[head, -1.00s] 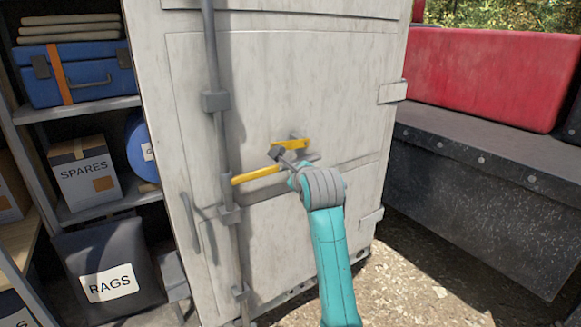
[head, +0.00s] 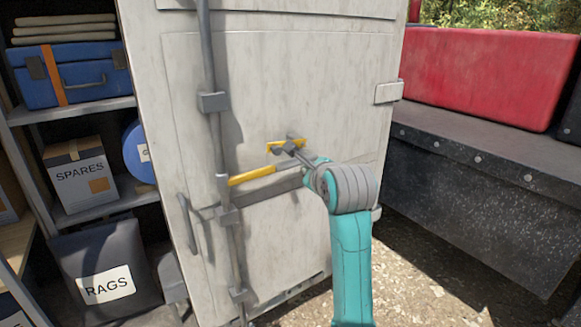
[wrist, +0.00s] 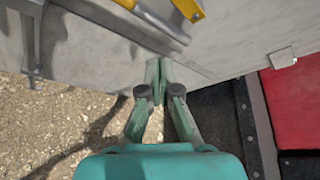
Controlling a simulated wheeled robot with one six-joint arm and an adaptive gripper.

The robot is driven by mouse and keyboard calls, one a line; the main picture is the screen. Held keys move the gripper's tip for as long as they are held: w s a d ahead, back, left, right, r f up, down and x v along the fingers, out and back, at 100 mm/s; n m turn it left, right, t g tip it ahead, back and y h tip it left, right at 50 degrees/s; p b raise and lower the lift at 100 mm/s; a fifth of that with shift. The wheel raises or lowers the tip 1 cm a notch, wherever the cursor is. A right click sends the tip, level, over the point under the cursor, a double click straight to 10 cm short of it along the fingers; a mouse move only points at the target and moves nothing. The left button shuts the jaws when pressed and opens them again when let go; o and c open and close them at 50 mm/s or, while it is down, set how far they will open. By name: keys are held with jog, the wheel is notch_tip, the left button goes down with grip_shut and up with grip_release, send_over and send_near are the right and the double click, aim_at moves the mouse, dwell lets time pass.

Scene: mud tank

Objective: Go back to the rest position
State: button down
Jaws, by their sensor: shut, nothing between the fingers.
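My gripper (wrist: 157,72) is in the middle of the wrist view, its green fingertips together and empty. In the head view my wrist mostly hides it, in front of the pale container door (head: 280,80). A yellow lever handle (head: 250,176) lies nearly level across the door, from the vertical lock rod (head: 213,130) toward a small yellow catch (head: 272,149). Lever (wrist: 158,18) and catch (wrist: 189,8) also show at the top of the wrist view, apart from my fingertips. My forearm comes up from the lower right of the head view.
Left stands a shelf with a blue case (head: 72,75), a SPARES box (head: 80,175) and a RAGS bag (head: 106,270). Right is a dark ledge (head: 480,180) under a red box (head: 490,75). Gravel ground (wrist: 60,125) is open before the door.

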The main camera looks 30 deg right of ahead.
jog(key=s+a+f+n+y, duration=0.1)
jog(key=s+a+f+n, duration=0.25)
jog(key=f, duration=0.45)
jog(key=s+a+f+n, duration=0.3)
jog(key=f+n, duration=0.1)
jog(key=f, duration=0.4)
jog(key=s+a+f+n+y, duration=0.1)
jog(key=s+a+f+n, duration=0.25)
jog(key=f, duration=0.55)
jog(key=s+a+f+n+t, duration=0.1)
jog(key=s+a+f+n, duration=0.25)
jog(key=s, duration=0.45)
jog(key=s+a+f+n, duration=0.2)
jog(key=s+f+n, duration=0.25)
jog(key=s, duration=0.35)
jog(key=s+a+r+n+y, duration=0.1)
jog(key=s+n, duration=0.4)
jog(key=s, duration=0.7)
jog(key=s+a+r+n+y, duration=0.1)
jog(key=s+a+n, duration=0.2)
jog(key=s, duration=0.9)
jog(key=n, duration=0.3)
jog(key=shift+r+t+y, duration=0.2)
jog(key=shift+t+y, duration=0.1)
jog(key=shift+t, duration=0.1)
